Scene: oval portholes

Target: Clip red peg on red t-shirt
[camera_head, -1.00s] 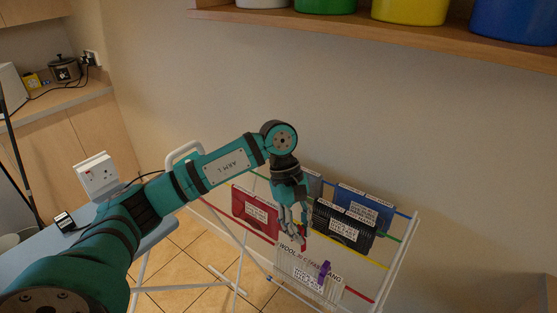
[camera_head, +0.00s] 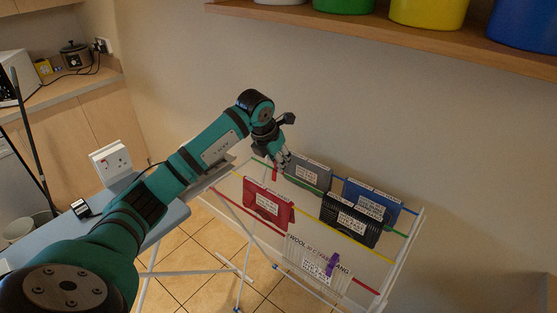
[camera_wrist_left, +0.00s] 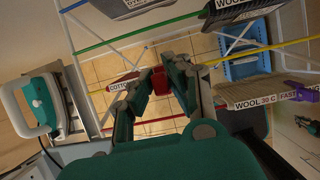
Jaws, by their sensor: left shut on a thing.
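The red t-shirt (camera_head: 268,204) hangs folded over the drying rack's left part in the head view, with a white label on its front. My left gripper (camera_head: 284,160) is above and beyond it, near the rack's far left end. It is shut on the red peg (camera_head: 275,172), which points down from the fingers. In the left wrist view the red peg (camera_wrist_left: 160,80) sits between the two fingertips, and floor tiles show behind it. The peg appears apart from the t-shirt. My right gripper is not in view.
The rack also carries grey (camera_head: 308,170), blue (camera_head: 372,196), black (camera_head: 350,220) and white (camera_head: 314,268) garments. A purple peg (camera_head: 332,264) is on the white one. An ironing board (camera_head: 172,217) stands left. A shelf with coloured tubs (camera_head: 428,10) is above.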

